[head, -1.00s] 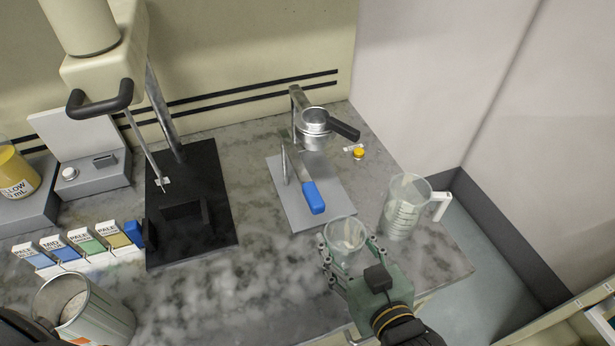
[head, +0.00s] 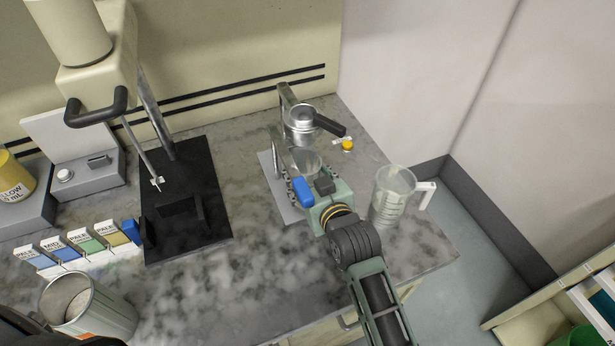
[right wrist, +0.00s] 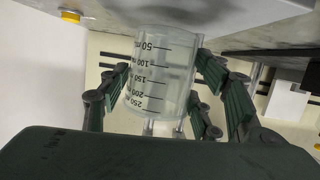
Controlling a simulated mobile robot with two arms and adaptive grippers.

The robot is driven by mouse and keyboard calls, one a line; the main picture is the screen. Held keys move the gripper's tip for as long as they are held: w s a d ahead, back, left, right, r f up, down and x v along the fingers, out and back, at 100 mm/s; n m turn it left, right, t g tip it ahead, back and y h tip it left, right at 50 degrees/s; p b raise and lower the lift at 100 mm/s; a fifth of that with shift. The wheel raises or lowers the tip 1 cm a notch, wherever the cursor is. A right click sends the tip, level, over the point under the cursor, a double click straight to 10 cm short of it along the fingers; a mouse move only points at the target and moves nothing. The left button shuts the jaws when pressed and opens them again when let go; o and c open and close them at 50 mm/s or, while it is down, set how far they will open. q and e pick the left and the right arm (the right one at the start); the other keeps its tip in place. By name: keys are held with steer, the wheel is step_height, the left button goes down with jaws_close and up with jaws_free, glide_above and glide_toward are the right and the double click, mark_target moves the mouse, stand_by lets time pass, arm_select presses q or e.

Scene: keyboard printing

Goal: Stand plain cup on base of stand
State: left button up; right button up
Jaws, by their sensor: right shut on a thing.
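The plain cup (head: 306,161) is a clear beaker with graduation marks. My right gripper (head: 304,177) is shut on it and holds it over the grey base (head: 289,213) of the stand, beneath the filter holder with a black handle (head: 332,125). In the right wrist view, the cup (right wrist: 160,75) sits between the green fingers (right wrist: 165,95), its printed scale upside down in the picture. The gripper hides much of the base, so I cannot tell whether the cup touches it. My left gripper is not in view.
The stand's blue-handled part (head: 303,192) is close beside my right gripper. A clear jug with a white handle (head: 391,196) stands to the right. A small yellow-capped item (head: 347,146) lies behind it. A black-based press (head: 187,235) stands left.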

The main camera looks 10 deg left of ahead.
steer(key=shift+w+a+f, duration=0.1)
steer(key=shift+f, duration=0.7)
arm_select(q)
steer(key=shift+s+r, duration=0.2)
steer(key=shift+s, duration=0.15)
arm_select(e)
steer(key=shift+f, duration=0.1)
steer(key=o, duration=1.7)
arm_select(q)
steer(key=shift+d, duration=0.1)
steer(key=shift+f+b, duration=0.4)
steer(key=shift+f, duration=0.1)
arm_select(e)
steer(key=v, duration=1.2)
